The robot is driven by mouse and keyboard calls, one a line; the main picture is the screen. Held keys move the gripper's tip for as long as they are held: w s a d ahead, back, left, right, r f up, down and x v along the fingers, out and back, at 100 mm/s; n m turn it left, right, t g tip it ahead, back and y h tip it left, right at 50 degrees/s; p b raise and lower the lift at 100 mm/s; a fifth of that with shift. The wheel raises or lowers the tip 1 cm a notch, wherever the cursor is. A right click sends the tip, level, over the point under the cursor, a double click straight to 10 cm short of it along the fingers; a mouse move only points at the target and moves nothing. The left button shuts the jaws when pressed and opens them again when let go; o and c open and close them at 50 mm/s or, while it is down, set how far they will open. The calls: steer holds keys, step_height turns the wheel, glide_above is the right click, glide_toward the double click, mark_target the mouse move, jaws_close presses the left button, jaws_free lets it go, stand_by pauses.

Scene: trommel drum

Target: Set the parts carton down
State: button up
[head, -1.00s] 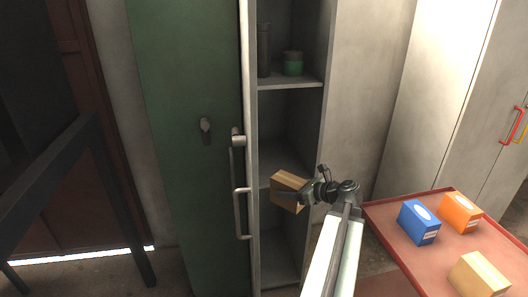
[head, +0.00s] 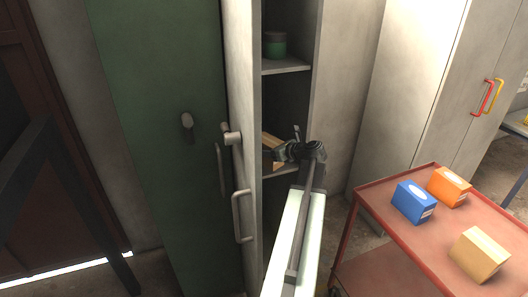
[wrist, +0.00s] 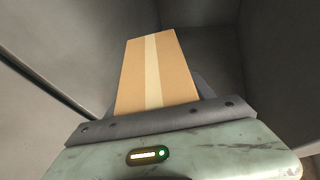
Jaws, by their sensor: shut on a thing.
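The parts carton is a tan cardboard box with a pale tape strip. It shows in the wrist view (wrist: 130,75) and, partly hidden by my gripper and the door edge, in the head view (head: 270,144). My gripper (head: 281,152) is shut on the carton and holds it in the cabinet opening, near the height of the middle shelf (head: 281,170). I cannot tell whether the carton touches that shelf. In the wrist view the grey cabinet walls surround the carton, and the near end of it lies at my gripper (wrist: 158,108).
The open green door (head: 160,120) with grey handles stands left of the opening. A green-banded jar (head: 275,44) stands on the upper shelf (head: 285,66). At right, a red cart (head: 400,238) bears a blue box (head: 413,202), an orange box (head: 449,187) and a tan box (head: 479,254).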

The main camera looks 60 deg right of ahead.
steer(key=w+d, duration=0.2)
steer(key=w, duration=0.1)
steer(key=shift+w+d+f, duration=0.2)
steer(key=shift+w+d, duration=0.05)
steer(key=shift+d, duration=0.15)
steer(key=shift+w+d+f, duration=0.1)
steer(key=shift+w+d, duration=0.3)
steer(key=shift+w, duration=0.1)
step_height(320, 180, down, 4)
steer(key=b, duration=0.4)
steer(key=shift+s+a, duration=0.15)
steer(key=shift+r, duration=0.35)
steer(key=shift+f, duration=0.15)
steer(key=o, duration=1.8)
steer(key=shift+s, duration=0.1)
